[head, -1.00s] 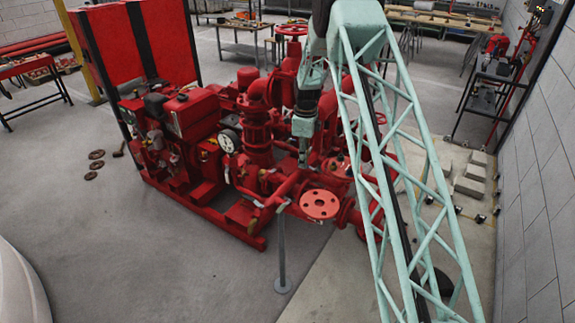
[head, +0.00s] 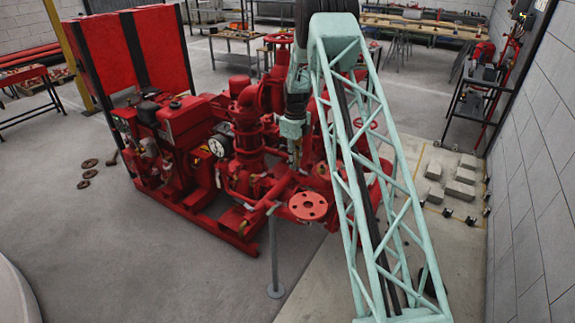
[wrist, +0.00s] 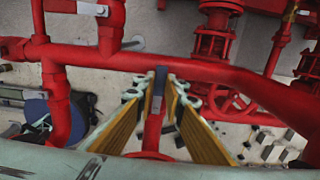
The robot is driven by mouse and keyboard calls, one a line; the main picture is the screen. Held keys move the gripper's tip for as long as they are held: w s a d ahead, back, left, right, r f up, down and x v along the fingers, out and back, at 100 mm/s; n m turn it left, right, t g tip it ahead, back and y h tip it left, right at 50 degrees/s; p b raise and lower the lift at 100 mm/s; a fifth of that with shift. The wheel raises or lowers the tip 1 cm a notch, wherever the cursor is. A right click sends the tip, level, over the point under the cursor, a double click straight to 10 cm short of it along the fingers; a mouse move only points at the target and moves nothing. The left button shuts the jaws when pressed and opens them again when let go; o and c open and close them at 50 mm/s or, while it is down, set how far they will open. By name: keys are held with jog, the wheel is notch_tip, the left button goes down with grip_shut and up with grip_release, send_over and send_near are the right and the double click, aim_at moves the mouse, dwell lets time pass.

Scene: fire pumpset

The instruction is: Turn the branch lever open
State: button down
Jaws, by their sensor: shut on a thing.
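The branch lever (wrist: 159,84) is a narrow dark blue-grey bar in the wrist view, standing against a red pipe (wrist: 215,72). My gripper (wrist: 161,88) has its yellow-sided fingers on both sides of the lever, and it is shut on it. In the head view my gripper (head: 295,160) reaches down among the red pipes, just behind and left of a round red flange (head: 308,206). The lever is too small and too hidden there to make out. The lever's lower end is hard to separate from the red parts below it in the wrist view.
The red pumpset (head: 190,150) crowds around my gripper with pipes, valves and a gauge (head: 220,146). A red handwheel valve (wrist: 213,45) stands beyond the pipe. A thin support post (head: 274,255) stands in front. Floor at the front left is clear; a block wall (head: 535,170) bounds the right.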

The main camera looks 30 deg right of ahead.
dwell(0.4)
jog(key=c, duration=2.7)
grip_release()
jog(key=shift+r, duration=0.1)
notch_tip(320, 180, up, 12)
jog(key=shift+f, duration=0.1)
